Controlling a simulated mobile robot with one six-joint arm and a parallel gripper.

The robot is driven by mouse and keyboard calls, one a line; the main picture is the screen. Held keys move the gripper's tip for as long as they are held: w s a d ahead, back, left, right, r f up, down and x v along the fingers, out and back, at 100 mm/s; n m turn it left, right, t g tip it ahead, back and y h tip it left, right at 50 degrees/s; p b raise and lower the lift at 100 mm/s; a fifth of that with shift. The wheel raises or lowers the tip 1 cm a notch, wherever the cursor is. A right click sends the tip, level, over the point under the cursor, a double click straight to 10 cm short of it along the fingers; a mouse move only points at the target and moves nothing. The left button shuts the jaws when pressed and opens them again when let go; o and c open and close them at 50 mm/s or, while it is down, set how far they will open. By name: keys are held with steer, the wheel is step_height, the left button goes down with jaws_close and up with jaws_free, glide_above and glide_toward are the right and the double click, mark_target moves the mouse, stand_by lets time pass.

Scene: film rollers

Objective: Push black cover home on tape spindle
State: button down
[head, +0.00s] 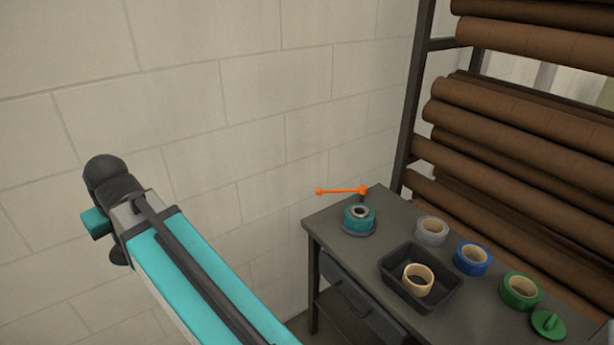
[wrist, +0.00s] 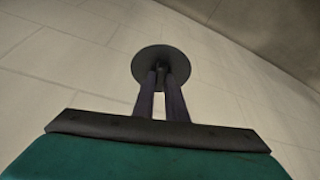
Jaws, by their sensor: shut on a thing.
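The black cover (wrist: 148,60) is a dark round disc in the wrist view. My gripper (wrist: 161,74) is shut on it near the disc's middle, and the fingertips hide part of it. Pale block wall shows behind the cover, and it touches nothing else that I can see. In the head view the tape spindle stands at the table's far left corner, a grey round base (head: 358,232) bearing a teal tape roll (head: 352,224) with a pale core. Neither the gripper nor the black cover can be made out in the head view.
An orange lever (head: 342,191) stands behind the spindle. On the table (head: 325,225) are a black tray (head: 440,302) holding a cream roll (head: 418,280), a grey roll (head: 432,231), a blue roll (head: 473,258), a green roll (head: 520,291) and a green knobbed cover (head: 543,329). A rack of brown rolls stands behind.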

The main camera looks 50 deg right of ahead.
steer(key=shift+w+f, duration=0.1)
steer(key=shift+w, duration=0.2)
steer(key=shift+d, duration=0.1)
steer(key=shift+s, duration=0.15)
steer(key=shift+m, duration=0.3)
